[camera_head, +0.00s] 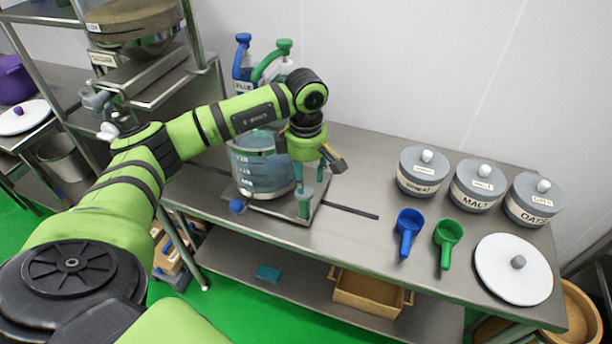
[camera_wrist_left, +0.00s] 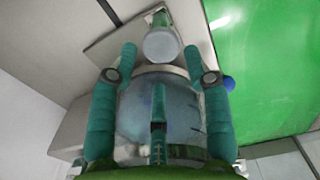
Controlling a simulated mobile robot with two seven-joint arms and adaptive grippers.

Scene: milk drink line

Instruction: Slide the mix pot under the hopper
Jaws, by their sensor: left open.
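The mix pot (camera_head: 262,172) is a clear, graduated vessel standing on a flat metal plate (camera_head: 284,222) on the steel table. A short upright post with a pale round top (camera_head: 305,208) stands at the plate's near right corner. My left gripper (camera_head: 308,180) points down just above this post, right of the pot, with its teal fingers apart. In the left wrist view the post's round top (camera_wrist_left: 162,45) shows between the open fingertips, and the pot (camera_wrist_left: 160,110) lies behind the fingers. My arm hides the pot's upper part. The hopper (camera_head: 135,40) is the metal bowl on the rack at upper left.
A dark slot (camera_head: 350,212) runs along the table to the plate's right. Blue (camera_head: 409,232) and green (camera_head: 447,243) scoops, several lidded canisters (camera_head: 478,187) and a white lid (camera_head: 513,268) occupy the right side. Blue and green-topped bottles (camera_head: 276,60) stand behind the pot.

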